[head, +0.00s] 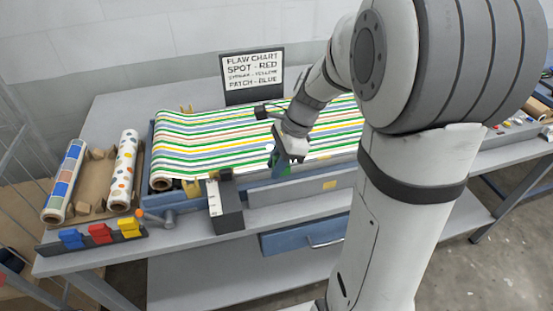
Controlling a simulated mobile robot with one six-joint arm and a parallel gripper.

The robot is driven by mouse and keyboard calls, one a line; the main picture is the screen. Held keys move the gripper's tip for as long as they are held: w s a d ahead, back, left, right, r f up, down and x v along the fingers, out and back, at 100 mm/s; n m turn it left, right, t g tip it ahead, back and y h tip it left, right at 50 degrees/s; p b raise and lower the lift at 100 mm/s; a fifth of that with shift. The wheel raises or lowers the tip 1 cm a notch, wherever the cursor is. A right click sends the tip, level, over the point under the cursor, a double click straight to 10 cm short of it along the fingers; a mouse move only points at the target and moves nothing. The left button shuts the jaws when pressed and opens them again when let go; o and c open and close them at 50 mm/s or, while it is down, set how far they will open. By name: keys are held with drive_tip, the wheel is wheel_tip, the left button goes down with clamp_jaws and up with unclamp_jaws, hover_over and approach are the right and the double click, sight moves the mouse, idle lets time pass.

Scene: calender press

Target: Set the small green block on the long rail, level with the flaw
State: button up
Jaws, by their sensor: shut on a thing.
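My gripper (279,168) is over the front edge of the striped sheet, fingers pointing down. It is shut on the small green block (284,170), which is mostly hidden by the fingers. The long rail (295,193) runs along the front of the press, just below my gripper. Whether the block touches the rail I cannot tell. The striped sheet (205,137) lies across the press, with green, yellow, red and blue stripes. I cannot make out a flaw clearly on it; my arm covers part of the sheet.
A flaw chart sign (252,76) stands behind the sheet. A dark grey box (226,204) stands at the rail's left end. Blue, red and yellow clips (100,233) sit on a rack at front left. Two patterned rolls (123,170) lie in a cardboard tray. A drawer (300,238) hangs below.

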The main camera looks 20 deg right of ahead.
sight(275, 185)
wheel_tip(275, 185, down, 3)
drive_tip(key=shift+w+d+b, duration=0.1)
drive_tip(key=shift+d+b, duration=0.05)
drive_tip(key=shift+b, duration=1)
drive_tip(key=shift+f+b, duration=0.65)
drive_tip(key=shift+f, duration=0.7)
drive_tip(key=shift+f+b, duration=0.3)
drive_tip(key=shift+f, duration=0.15)
drive_tip(key=o, duration=1)
drive_tip(key=shift+o, duration=0.2)
drive_tip(key=v, duration=0.7)
drive_tip(key=shift+d+r, duration=0.15)
drive_tip(key=shift+r, duration=0.25)
